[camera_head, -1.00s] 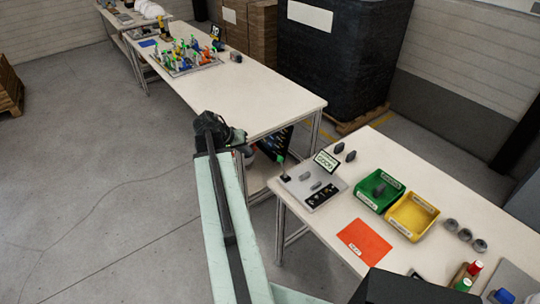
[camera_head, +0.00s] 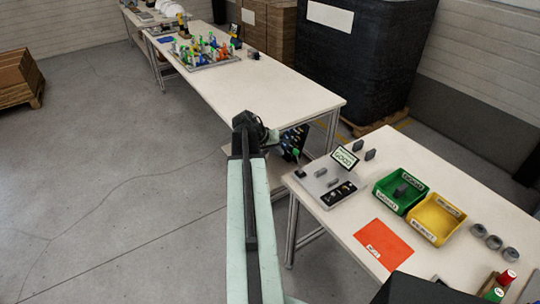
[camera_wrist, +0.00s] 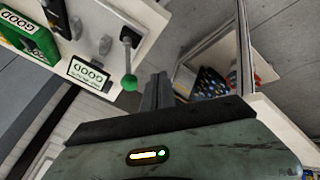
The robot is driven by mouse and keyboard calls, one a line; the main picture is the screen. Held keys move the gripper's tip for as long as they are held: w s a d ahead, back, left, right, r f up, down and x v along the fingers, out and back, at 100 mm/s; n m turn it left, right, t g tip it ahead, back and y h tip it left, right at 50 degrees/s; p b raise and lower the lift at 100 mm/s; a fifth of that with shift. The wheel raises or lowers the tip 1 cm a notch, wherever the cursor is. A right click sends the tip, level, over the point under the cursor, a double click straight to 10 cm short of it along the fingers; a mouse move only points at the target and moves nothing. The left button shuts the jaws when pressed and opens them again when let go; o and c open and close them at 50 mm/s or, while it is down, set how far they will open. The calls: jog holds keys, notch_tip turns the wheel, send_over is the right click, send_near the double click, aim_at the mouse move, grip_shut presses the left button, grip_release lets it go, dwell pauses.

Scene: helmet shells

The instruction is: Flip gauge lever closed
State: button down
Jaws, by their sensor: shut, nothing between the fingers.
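The gauge (camera_head: 318,183) is a light plate with grey parts, at the left corner of the near table. Its lever (camera_head: 296,153) has a green ball end and stands up from a dark base at the plate's left edge. A display reading GOOD (camera_head: 345,158) stands behind the gauge. My gripper (camera_wrist: 157,92) is shut and empty, beside the ball with a small gap in the picture. In the head view its tips are hard to make out.
A green bin (camera_head: 400,190) holding a dark part and a yellow bin (camera_head: 436,218) stand right of the gauge. An orange sheet (camera_head: 384,244) lies in front. The far table (camera_head: 270,90) carries a tray of colourful clamps. Open floor (camera_head: 120,190) lies left.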

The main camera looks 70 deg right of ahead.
jog(key=shift+s+d+r, duration=0.2)
jog(key=shift+s+d, duration=0.05)
jog(key=shift+s, duration=0.5)
jog(key=shift+s+d+r, duration=0.2)
jog(key=shift+s+d, duration=0.05)
jog(key=shift+s, duration=0.45)
